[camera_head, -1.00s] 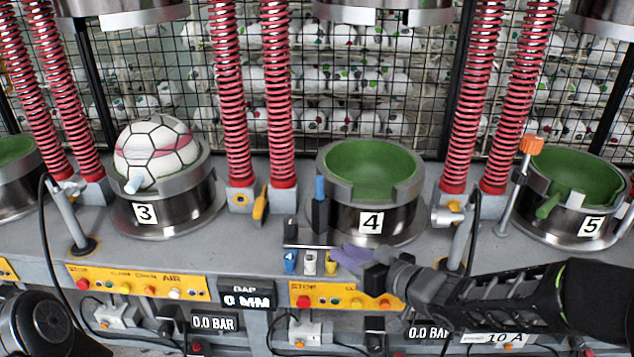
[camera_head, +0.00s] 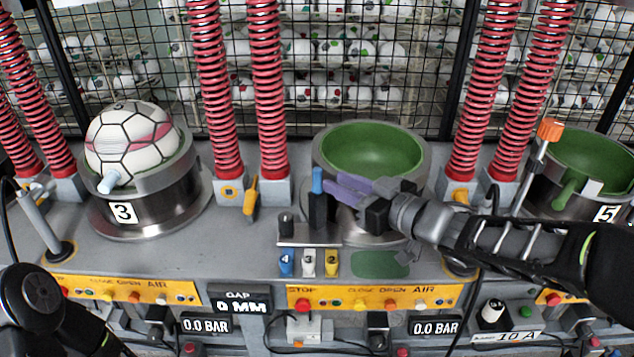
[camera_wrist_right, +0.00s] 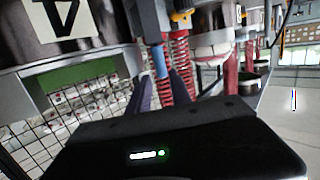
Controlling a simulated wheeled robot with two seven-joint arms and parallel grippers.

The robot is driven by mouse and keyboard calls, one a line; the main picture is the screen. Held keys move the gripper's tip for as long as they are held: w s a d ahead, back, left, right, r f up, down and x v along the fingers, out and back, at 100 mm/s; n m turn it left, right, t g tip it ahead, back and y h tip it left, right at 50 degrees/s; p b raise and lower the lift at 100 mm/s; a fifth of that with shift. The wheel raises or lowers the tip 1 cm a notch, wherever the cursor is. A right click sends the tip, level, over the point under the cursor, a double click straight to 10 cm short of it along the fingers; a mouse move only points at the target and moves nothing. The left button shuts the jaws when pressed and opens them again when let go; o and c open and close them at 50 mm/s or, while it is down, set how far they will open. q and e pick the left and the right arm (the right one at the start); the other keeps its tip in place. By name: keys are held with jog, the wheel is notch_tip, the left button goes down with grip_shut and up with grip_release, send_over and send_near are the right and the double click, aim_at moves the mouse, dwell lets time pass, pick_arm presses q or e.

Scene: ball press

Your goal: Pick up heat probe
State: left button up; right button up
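A tool with a blue top and a dark lower body, which I take to be the heat probe (camera_head: 318,185), stands upright in a small grey holder in front of press 4. My right gripper (camera_head: 335,187) reaches in from the right with its purple fingers at the probe's upper part. In the right wrist view the blue probe top (camera_wrist_right: 160,62) shows just beyond the gap between the two parted fingers (camera_wrist_right: 161,90). The gripper looks open, and I cannot tell whether a finger touches the probe. My left gripper is not in view; only part of my left arm shows.
The green bowl of press 4 (camera_head: 372,152) is empty, just behind my right gripper. A ball (camera_head: 130,145) sits in press 3. A yellow-handled tool (camera_head: 252,195) and an orange-topped tool (camera_head: 549,130) stand to either side. Red springs (camera_head: 268,90) rise behind. Numbered switches (camera_head: 309,263) sit below the holder.

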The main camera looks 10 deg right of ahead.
aim_at(321, 175)
jog(key=shift+x, duration=0.75)
jog(key=shift+x, duration=2.65)
jog(key=shift+r, duration=0.1)
grip_shut()
